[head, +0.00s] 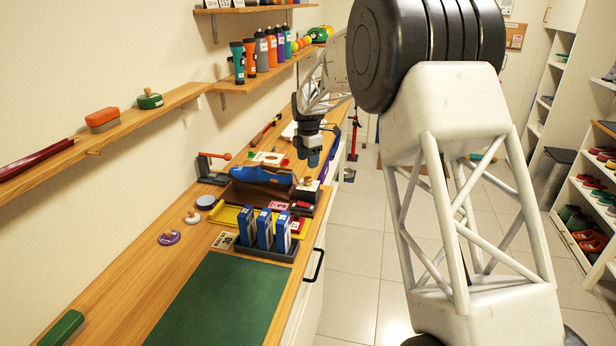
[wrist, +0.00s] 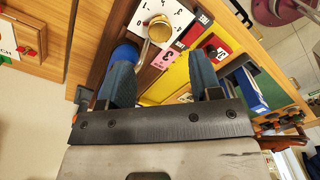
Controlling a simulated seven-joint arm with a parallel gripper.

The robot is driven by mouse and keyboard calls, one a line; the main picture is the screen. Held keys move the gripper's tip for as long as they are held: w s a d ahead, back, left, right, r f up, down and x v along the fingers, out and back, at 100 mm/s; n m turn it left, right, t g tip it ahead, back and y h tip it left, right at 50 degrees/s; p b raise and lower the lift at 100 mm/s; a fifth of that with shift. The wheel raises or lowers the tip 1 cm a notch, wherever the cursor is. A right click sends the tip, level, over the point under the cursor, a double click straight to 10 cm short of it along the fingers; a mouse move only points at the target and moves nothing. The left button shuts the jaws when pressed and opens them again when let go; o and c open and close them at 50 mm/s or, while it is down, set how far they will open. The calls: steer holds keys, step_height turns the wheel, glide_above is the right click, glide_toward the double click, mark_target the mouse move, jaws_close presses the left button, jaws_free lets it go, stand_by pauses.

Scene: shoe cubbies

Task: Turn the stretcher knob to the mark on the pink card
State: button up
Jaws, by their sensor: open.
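The stretcher knob is a brass knob (wrist: 160,29) on a white dial plate with numbered marks (wrist: 148,10). In the head view the knob (head: 308,181) sits on a dark box at the end of the blue shoe (head: 262,175). The pink card (wrist: 168,57) shows a 3 and lies beside the dial; it also shows in the head view (head: 279,206). My gripper (wrist: 160,60) is open and empty, its blue fingers apart, with the knob beyond the fingertips. In the head view my gripper (head: 314,157) hangs above the dial box. The knob's exact pointer direction is hard to tell.
A yellow tray (head: 228,215) lies in front of the shoe. A dark holder with blue boxes (head: 264,231) stands nearer, beside a green mat (head: 215,300). A clamp-like tool with an orange handle (head: 213,158) is left of the shoe. Shelves line the wall.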

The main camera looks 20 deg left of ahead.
mark_target(308, 178)
steer(key=shift+f, duration=3.45)
steer(key=c, duration=0.9)
